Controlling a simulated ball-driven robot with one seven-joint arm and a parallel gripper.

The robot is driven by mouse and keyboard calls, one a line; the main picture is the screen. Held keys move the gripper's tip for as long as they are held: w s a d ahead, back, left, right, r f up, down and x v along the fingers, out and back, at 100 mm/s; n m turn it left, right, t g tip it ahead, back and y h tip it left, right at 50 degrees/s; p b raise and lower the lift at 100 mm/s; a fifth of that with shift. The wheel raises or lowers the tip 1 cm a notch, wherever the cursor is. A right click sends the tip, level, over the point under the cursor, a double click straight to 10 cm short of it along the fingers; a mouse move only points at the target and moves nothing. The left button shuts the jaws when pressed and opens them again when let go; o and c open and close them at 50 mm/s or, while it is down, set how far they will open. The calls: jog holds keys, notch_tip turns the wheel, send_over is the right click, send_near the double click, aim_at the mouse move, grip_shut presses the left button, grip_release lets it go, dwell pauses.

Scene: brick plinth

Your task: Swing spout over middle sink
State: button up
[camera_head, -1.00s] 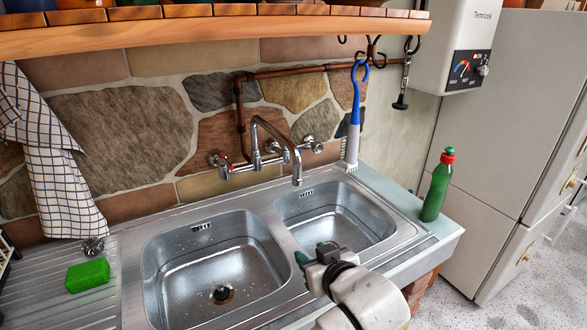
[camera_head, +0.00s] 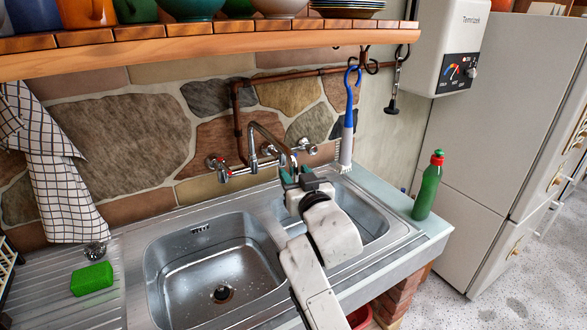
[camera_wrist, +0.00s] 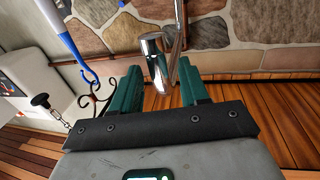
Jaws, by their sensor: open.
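The chrome spout (camera_head: 272,136) rises from the wall tap and arches to the right, its end pointing down near the divider between the left basin (camera_head: 200,270) and the right basin (camera_head: 375,226). My gripper (camera_head: 291,178) is at the spout's lower end, and my arm covers part of the right basin. In the wrist view, the spout's end (camera_wrist: 157,62) shows between the two green fingers of my open gripper (camera_wrist: 160,88). I cannot tell whether either finger touches it.
A blue-handled brush (camera_head: 348,130) hangs just right of the spout. A green bottle (camera_head: 428,190) stands on the right ledge. A green sponge (camera_head: 92,279) lies on the drainboard at left. A wooden shelf (camera_head: 200,52) with crockery overhangs the sink.

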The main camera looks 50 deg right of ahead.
jog(key=shift+x, duration=0.9)
grip_shut()
